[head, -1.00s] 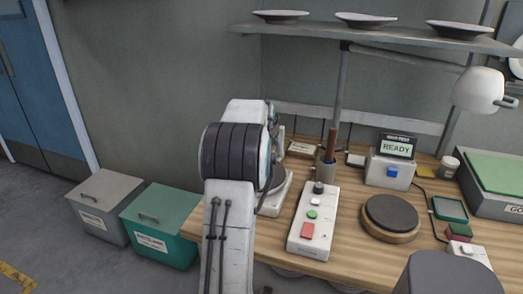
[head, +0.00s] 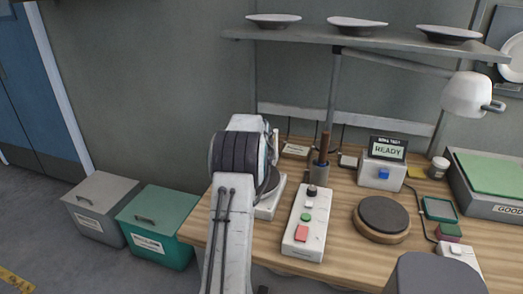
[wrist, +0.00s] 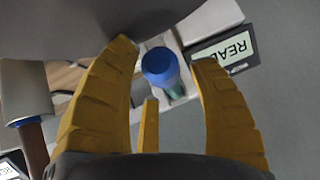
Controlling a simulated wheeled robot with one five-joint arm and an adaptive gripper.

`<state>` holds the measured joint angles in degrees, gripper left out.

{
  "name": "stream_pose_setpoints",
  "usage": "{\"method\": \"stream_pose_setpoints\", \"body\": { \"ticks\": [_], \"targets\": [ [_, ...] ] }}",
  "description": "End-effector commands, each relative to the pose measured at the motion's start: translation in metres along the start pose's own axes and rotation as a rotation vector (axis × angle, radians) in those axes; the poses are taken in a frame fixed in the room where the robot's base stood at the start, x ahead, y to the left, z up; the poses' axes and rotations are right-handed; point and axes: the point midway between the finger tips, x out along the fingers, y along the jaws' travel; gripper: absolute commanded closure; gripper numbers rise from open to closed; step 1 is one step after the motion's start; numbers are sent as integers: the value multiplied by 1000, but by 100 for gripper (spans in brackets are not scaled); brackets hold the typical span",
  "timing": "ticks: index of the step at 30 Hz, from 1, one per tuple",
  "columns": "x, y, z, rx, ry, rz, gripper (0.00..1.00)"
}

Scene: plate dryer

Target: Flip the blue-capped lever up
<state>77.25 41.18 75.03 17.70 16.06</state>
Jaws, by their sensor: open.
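The blue-capped lever (wrist: 158,62) shows in the wrist view on a light-coloured device, its blue cap facing me with a greenish part beneath it. My gripper (wrist: 166,54) is open, with yellow fingers to the left and right of the cap in the picture. I cannot tell whether either finger touches it. In the head view my arm hides the gripper and the lever; part of a white device (head: 268,206) shows beside the arm.
An upside-down display (wrist: 224,52) is close to the right finger. A cup with a brown-handled tool (head: 324,148) stands right of my arm. A shelf (head: 365,41) hangs above.

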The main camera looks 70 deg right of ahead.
Motion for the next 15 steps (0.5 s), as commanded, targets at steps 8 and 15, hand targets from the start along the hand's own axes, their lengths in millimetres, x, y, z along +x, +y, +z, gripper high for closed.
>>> {"method": "stream_pose_setpoints", "body": {
  "ticks": [8, 15],
  "targets": [
    [0, 0, 0, 0, 0, 0, 55],
    [0, 0, 0, 0, 0, 0, 76]
  ]
}}
